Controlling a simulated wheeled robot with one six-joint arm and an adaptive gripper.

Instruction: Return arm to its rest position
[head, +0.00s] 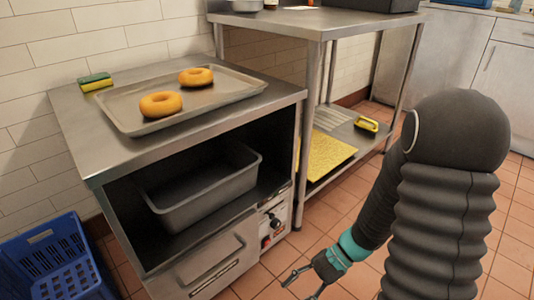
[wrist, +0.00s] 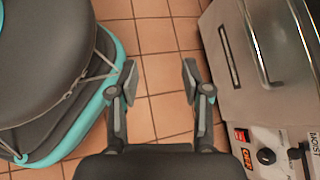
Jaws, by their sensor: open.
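My arm is in the right part of the head view, with a dark ribbed sleeve and a teal band near the wrist. My gripper (head: 303,284) hangs low, in front of the steel cabinet and over the tiled floor. In the wrist view my gripper (wrist: 158,75) has its two fingers spread apart, with only floor tiles between them. It is open and empty. The gripper touches nothing that I can see.
A grey bin (head: 205,190) sits inside. A blue crate (head: 60,262) stands left. A steel table (head: 310,22) stands behind. Floor (head: 320,225) is clear around the gripper.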

